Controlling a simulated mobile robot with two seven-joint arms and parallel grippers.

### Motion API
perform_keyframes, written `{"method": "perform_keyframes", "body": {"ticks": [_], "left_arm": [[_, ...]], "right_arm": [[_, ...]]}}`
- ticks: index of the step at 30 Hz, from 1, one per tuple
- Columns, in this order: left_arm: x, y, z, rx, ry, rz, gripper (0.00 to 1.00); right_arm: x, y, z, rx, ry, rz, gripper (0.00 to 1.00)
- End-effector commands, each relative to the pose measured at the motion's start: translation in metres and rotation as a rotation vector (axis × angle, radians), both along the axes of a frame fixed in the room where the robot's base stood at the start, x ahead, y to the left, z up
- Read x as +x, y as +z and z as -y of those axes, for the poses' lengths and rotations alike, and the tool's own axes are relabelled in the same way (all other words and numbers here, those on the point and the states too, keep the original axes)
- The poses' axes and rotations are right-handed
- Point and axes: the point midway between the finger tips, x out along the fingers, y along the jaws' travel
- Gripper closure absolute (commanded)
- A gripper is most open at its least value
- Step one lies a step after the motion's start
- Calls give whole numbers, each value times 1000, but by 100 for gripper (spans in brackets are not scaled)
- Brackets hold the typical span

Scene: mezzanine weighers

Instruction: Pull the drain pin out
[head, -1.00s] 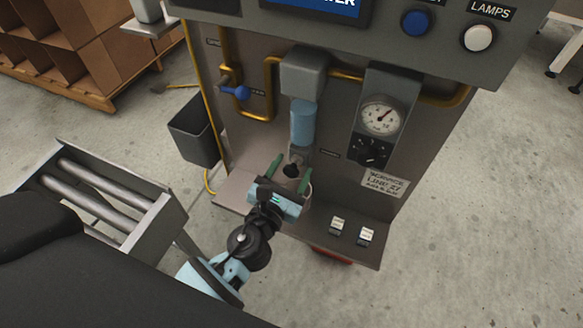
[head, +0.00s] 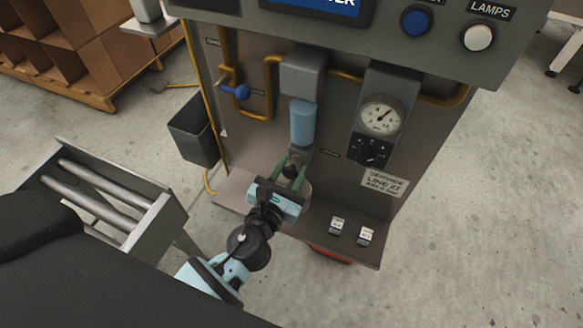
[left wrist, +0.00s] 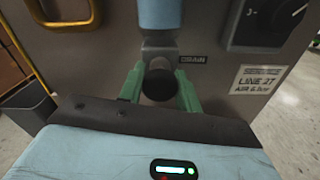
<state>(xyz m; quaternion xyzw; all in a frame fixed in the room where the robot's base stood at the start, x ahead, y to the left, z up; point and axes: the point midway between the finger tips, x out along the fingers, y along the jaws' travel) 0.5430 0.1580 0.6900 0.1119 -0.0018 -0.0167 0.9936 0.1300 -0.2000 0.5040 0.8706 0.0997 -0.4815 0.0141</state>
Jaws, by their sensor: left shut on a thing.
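The drain pin shows as a round black knob (left wrist: 158,82) in the left wrist view, under the blue filter bowl (head: 303,122) and beside the "DRAIN" label (left wrist: 193,59). In the head view the knob (head: 291,171) is small and partly covered by my gripper. My left gripper (head: 290,168) has its green fingertips on both sides of the knob, shut on it; the fingers also show in the left wrist view (left wrist: 158,88). My right gripper is not in view.
A pressure gauge (head: 381,117) with a black dial below it is right of the bowl. A blue-handled valve (head: 236,92) and yellow pipes are at the left. A dark bin (head: 194,136) stands on the floor.

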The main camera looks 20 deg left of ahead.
Motion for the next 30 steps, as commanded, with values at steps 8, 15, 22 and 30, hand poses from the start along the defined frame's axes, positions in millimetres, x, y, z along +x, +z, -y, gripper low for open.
{"method": "perform_keyframes", "body": {"ticks": [8,15,22,30], "left_arm": [[-24,0,-1,0,-1,0,100],[-24,-1,0,0,-2,-2,61],[-24,0,-1,0,-1,-1,45],[-29,-1,-1,1,-2,-2,45]], "right_arm": [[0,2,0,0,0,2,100],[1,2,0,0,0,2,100],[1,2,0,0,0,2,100],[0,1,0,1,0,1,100]]}}
